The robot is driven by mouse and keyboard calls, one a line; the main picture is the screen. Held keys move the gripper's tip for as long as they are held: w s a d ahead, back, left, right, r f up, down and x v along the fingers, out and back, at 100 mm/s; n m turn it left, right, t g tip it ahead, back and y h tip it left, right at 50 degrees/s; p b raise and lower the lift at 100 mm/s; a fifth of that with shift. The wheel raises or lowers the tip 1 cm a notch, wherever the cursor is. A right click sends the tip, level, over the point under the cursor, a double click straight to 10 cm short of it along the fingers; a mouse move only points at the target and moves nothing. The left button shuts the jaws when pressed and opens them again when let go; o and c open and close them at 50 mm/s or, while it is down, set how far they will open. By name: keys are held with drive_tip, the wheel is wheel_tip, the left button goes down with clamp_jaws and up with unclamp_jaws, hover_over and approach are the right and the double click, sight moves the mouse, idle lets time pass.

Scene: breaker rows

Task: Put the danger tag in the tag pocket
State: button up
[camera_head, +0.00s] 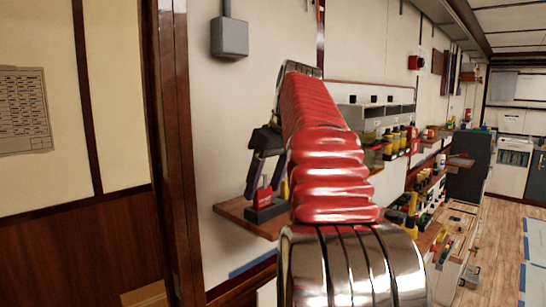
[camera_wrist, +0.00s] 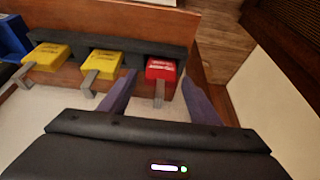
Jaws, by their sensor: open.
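A red tag (camera_wrist: 161,70) with pale lettering and a grey tab (camera_wrist: 158,93) stands in a dark rack (camera_wrist: 132,52); I take it for the danger tag. It also shows in the head view (camera_head: 264,195), low in the rack (camera_head: 266,211) on a wooden shelf. My gripper (camera_head: 262,190) points down over the rack, fingers apart. In the wrist view my gripper (camera_wrist: 158,78) is open, one finger on each side of the red tag, with gaps visible. Whether the tips reach the tag's depth I cannot tell. I cannot make out the tag pocket in either view.
Two yellow tags (camera_wrist: 102,64) (camera_wrist: 47,57) sit in the rack left of the red one, with a blue object (camera_wrist: 12,37) beyond. A grey wall box (camera_head: 229,37) hangs above the wooden shelf (camera_head: 236,213). My arm hides part of the shelves.

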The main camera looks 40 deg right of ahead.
drive_tip(key=v, duration=1)
drive_tip(key=shift+r, duration=0.4)
drive_tip(key=shift+s, duration=0.15)
idle(0.6)
drive_tip(key=w+a+f, duration=0.1)
drive_tip(key=a+f, duration=0.4)
drive_tip(key=a, duration=0.4)
drive_tip(key=a+f, duration=0.5)
drive_tip(key=a, duration=0.4)
drive_tip(key=s+a+f, duration=0.4)
drive_tip(key=f, duration=0.4)
drive_tip(key=s+a+f, duration=0.4)
drive_tip(key=a+f, duration=0.1)
drive_tip(key=f, duration=0.4)
drive_tip(key=s+a+f+t, duration=0.1)
drive_tip(key=s+a+f, duration=0.3)
drive_tip(key=f, duration=0.5)
drive_tip(key=shift+s+a+f, duration=0.2)
drive_tip(key=shift+s+a, duration=0.2)
drive_tip(key=shift+a, duration=0.1)
drive_tip(key=shift+c, duration=0.6)
